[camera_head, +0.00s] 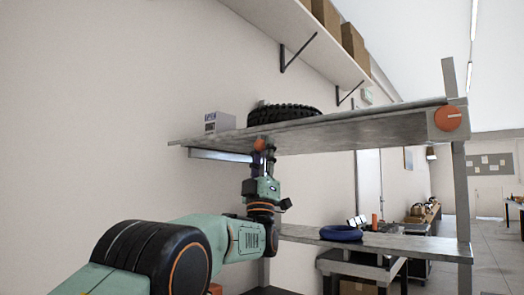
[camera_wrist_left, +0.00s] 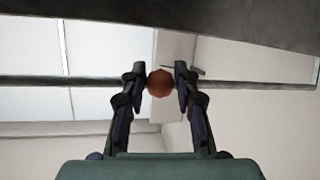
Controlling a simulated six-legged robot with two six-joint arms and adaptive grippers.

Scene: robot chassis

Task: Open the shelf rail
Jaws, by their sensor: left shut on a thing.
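The grey shelf board (camera_head: 345,130) runs across the middle of the head view, seen from below its front edge. A round orange-brown knob (camera_head: 260,145) sits at its underside near the left end. My left gripper (camera_head: 262,158) reaches up to this knob. In the left wrist view, my gripper (camera_wrist_left: 160,84) is shut on the knob (camera_wrist_left: 160,85), with one finger on each side. A pale metal rail (camera_head: 222,155) shows under the board, left of the gripper. My right gripper is in neither view.
A black tire (camera_head: 284,114) and a small grey box (camera_head: 219,123) stand on the board. A lower shelf (camera_head: 385,243) holds a blue ring (camera_head: 341,233). An orange disc (camera_head: 449,118) marks the right post. A wall shelf with boxes hangs above.

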